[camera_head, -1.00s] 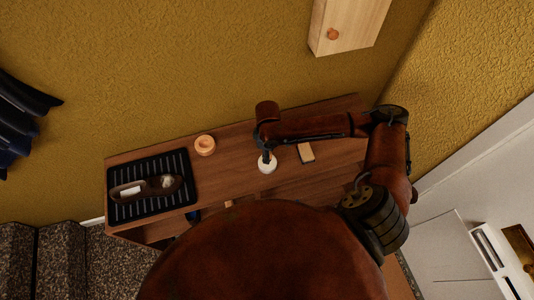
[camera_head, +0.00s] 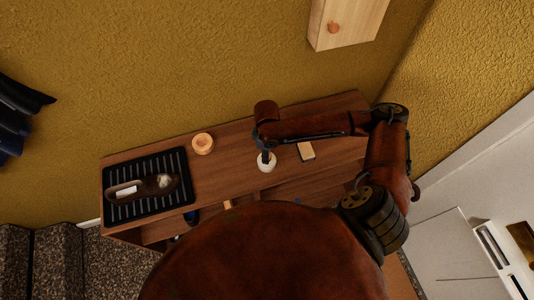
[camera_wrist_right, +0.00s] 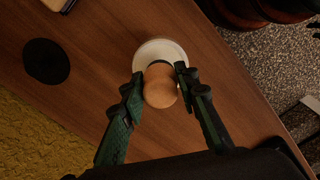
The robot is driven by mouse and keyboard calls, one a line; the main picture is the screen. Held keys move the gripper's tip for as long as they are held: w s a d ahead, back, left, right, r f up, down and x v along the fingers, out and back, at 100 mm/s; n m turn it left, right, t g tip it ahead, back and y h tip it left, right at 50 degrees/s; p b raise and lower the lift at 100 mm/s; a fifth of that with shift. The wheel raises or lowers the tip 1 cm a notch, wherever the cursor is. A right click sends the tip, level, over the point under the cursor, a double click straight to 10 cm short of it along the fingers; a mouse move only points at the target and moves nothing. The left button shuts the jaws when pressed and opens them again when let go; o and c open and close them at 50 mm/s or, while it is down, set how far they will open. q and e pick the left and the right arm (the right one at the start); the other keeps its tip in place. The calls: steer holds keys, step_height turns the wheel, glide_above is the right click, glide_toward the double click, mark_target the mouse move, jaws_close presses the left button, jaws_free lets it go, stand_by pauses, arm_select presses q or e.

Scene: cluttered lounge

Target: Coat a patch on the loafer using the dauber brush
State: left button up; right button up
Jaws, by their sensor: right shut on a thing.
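The brown loafer (camera_head: 150,187) lies on a black ribbed mat (camera_head: 150,212) at the left end of the wooden cabinet top in the head view. A small white round pot (camera_head: 267,167) stands near the middle. In the right wrist view my right gripper (camera_wrist_right: 159,80) is shut on the round wooden knob of the dauber brush (camera_wrist_right: 160,90), directly over the white pot (camera_wrist_right: 148,49). The brush's lower end is hidden behind the knob, so I cannot tell how deep it sits in the pot. My left gripper is not in view.
A light wooden ring-shaped bowl (camera_head: 203,143) stands between mat and pot. A small wood-and-dark block (camera_head: 306,151) lies right of the pot. A flat black disc (camera_wrist_right: 45,61) lies on the top in the wrist view. A wall cabinet (camera_head: 346,22) hangs above.

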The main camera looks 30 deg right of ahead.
steer(key=shift+f, duration=0.5)
stand_by(0.4)
steer(key=shift+s+f+p, duration=0.1)
steer(key=shift+f+p, duration=0.05)
steer(key=shift+p, duration=0.35)
stand_by(2.4)
step_height(320, 180, up, 7)
steer(key=p, duration=0.9)
stand_by(0.3)
stand_by(0.7)
